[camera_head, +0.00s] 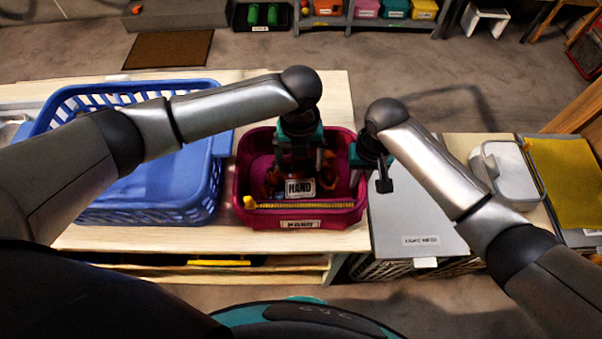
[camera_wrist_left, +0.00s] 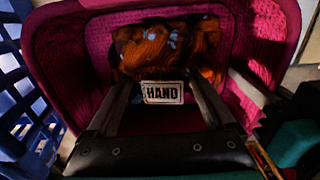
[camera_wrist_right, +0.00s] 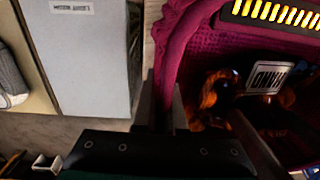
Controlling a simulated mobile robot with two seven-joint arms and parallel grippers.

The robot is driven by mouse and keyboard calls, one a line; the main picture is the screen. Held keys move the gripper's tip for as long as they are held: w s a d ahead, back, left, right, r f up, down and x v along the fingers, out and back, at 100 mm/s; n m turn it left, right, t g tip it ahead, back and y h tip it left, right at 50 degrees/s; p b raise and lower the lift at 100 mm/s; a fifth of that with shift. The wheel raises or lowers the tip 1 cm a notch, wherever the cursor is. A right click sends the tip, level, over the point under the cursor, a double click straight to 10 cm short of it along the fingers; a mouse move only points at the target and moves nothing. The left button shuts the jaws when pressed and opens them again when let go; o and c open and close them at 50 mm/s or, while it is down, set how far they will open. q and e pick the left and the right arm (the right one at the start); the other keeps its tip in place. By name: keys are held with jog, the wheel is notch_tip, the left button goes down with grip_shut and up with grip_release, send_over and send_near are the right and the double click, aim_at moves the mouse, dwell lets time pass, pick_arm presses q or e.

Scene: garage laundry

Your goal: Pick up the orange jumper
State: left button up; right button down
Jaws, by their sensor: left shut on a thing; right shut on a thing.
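The orange jumper (camera_head: 273,180) lies inside the magenta tub (camera_head: 245,165), mostly hidden behind my left gripper. In the left wrist view the jumper (camera_wrist_left: 150,50) is orange-brown with pale bluish spots, and a white HAND label (camera_wrist_left: 162,92) shows in front of it. My left gripper (camera_head: 298,175) reaches down into the tub, its fingers apart on either side of the jumper's cloth and shut on it. My right gripper (camera_head: 375,180) is at the tub's right side. In the right wrist view its fingers (camera_wrist_right: 164,110) straddle the tub's wall and are shut on it.
A blue laundry basket (camera_head: 150,215) stands left of the tub on the wooden table (camera_head: 345,100). A yellow strip (camera_head: 305,205) runs along the tub's front. To the right are a grey lid (camera_head: 405,215) marked LIGHT, a pale container (camera_head: 510,170) and a yellow cloth (camera_head: 565,165).

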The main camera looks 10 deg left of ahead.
pick_arm(q)
grip_shut()
dwell(0.3)
notch_tip(320, 180, up, 18)
dwell(0.4)
jog(key=shift+r, duration=0.15)
jog(key=shift+r, duration=0.9)
pick_arm(e)
jog(key=c, duration=0.9)
grip_release()
